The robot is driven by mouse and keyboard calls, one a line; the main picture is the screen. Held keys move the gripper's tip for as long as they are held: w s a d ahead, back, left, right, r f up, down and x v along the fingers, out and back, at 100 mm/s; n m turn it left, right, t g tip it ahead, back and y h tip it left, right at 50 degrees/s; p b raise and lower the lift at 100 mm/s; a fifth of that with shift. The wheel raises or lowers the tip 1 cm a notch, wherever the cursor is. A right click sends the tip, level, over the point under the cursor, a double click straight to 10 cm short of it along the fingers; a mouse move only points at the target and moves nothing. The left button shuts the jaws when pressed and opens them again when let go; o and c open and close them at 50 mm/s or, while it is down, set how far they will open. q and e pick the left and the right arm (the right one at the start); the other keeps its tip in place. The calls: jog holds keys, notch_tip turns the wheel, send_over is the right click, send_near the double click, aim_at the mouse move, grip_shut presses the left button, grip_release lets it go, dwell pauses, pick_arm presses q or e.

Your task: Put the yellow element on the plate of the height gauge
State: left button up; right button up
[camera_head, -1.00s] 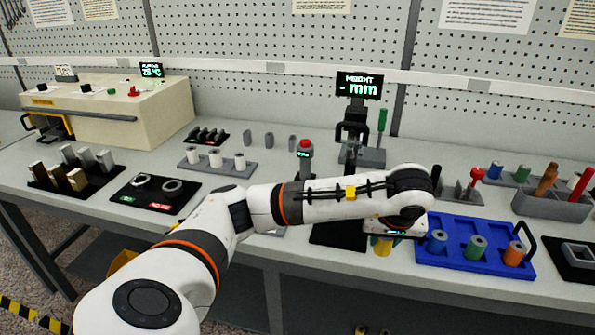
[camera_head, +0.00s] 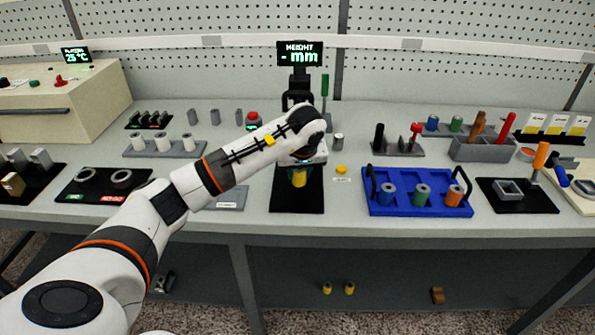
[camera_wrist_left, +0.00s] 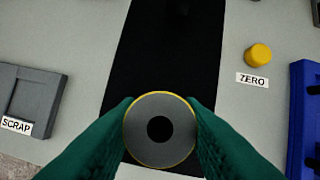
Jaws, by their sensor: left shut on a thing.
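My left gripper (camera_wrist_left: 160,118) is shut on the yellow element (camera_wrist_left: 160,129), a cylinder with a grey top face and a dark central hole. In the head view the yellow element (camera_head: 299,179) hangs below my wrist, over the black mat (camera_head: 297,200) in front of the height gauge. The green fingers sit on both sides of it in the wrist view. The gauge's display (camera_head: 300,54) reads "- mm", and its dark upper frame (camera_head: 299,86) shows behind my arm. My wrist hides the gauge's plate. My right gripper is not in view.
A yellow ZERO button (camera_head: 341,169) is right of the mat. The blue tray (camera_head: 418,209) with blue, green and orange cylinders stands farther right. A grey SCRAP plate (camera_head: 232,198) lies left of the mat. A green-handled tool (camera_head: 324,87) stands beside the gauge.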

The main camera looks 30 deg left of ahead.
aim_at(298, 175)
pick_arm(q)
jog(key=shift+w+a, duration=0.55)
jog(key=shift+w, duration=0.1)
jog(key=p+x, duration=0.1)
jog(key=x, duration=0.1)
jog(key=shift+s+f, duration=0.1)
jog(key=shift+f, duration=0.75)
jog(key=shift+f, duration=0.1)
jog(key=o, duration=1)
jog(key=shift+c, duration=0.2)
